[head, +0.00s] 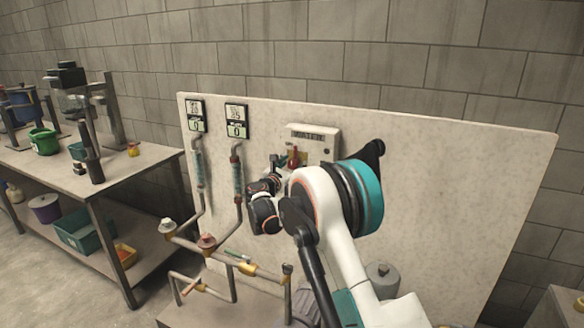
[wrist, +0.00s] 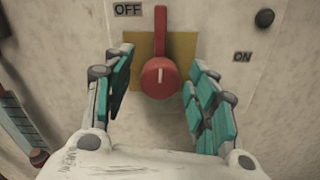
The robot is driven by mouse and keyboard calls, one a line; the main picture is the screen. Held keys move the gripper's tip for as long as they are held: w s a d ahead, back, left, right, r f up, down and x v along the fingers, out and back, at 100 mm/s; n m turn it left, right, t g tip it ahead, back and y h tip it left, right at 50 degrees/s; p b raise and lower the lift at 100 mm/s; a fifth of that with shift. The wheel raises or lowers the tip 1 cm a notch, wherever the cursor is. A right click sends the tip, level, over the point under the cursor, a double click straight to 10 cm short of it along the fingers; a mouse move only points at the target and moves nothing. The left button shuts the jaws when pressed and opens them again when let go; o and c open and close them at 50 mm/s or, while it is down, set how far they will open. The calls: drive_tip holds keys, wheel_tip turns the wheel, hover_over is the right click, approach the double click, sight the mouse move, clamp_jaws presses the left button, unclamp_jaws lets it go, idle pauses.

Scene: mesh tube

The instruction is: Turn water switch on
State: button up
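The water switch is a red lever with a round red knob (wrist: 160,77) on a yellowish plate, between an OFF label (wrist: 127,9) at upper left and an ON label (wrist: 243,57) at right. Its handle points up in the wrist view, near the OFF label. In the head view the red switch (head: 294,156) shows small, below the WATER sign (head: 308,135). My gripper (wrist: 155,88) is open, with a teal-padded finger on each side of the knob and a gap to it on both sides. In the head view my arm hides part of the switch area.
The pale panel (head: 460,180) stands before a block wall. Two gauges (head: 236,121) and vertical pipes (head: 237,190) are left of my arm. Valves and piping (head: 207,242) stand low in front. A workbench (head: 75,184) with containers is at far left.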

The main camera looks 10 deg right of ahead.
drive_tip(key=c, duration=1)
drive_tip(key=shift+o, duration=0.2)
drive_tip(key=m+p, duration=0.1)
drive_tip(key=m, duration=0.3)
drive_tip(key=shift+m+p, duration=0.3)
drive_tip(key=shift+m, duration=0.1)
drive_tip(key=m+p, duration=0.1)
drive_tip(key=m, duration=0.3)
drive_tip(key=shift+m, duration=0.3)
drive_tip(key=m, duration=0.4)
drive_tip(key=shift+p, duration=0.35)
drive_tip(key=shift+f+m, duration=0.1)
drive_tip(key=shift+m, duration=2.1)
